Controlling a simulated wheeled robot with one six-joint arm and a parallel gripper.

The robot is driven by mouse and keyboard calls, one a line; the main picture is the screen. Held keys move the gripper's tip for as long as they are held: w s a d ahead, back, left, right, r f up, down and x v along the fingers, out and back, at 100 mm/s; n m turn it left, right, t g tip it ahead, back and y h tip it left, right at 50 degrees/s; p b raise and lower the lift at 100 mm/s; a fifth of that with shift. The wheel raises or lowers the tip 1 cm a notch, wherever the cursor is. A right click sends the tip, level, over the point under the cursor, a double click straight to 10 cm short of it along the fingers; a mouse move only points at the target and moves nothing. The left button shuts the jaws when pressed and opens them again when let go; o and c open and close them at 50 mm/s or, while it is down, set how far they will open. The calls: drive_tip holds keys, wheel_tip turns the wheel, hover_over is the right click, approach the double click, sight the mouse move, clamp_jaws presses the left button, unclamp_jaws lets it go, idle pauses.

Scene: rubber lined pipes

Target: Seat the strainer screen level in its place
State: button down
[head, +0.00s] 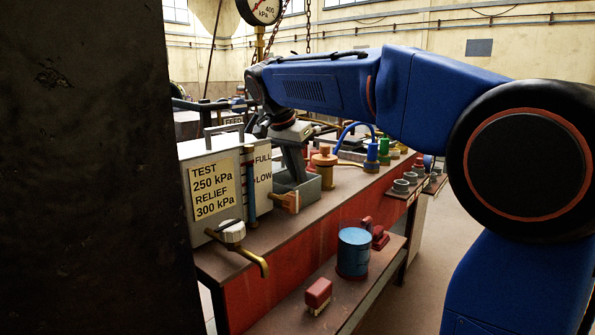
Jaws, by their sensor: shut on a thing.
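My gripper (294,160) points down over a grey open-topped box (299,196) on the bench, behind and to the right of the white test tank. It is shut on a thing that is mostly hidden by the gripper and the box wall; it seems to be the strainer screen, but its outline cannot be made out. I cannot tell from this view whether it is level or touches the box.
The white tank (207,160) with a brass tap (240,245) stands close on the left. A brass fitting (324,165) and green and blue fittings stand along the bench (345,196). A dark pillar blocks the far left.

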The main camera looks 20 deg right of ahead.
drive_tip(key=c, duration=1.7)
unclamp_jaws()
drive_tip(key=shift+c, duration=0.2)
drive_tip(key=v, duration=1.7)
drive_tip(key=shift+s+a, duration=0.15)
drive_tip(key=shift+a, duration=0.05)
drive_tip(key=shift+r, duration=0.15)
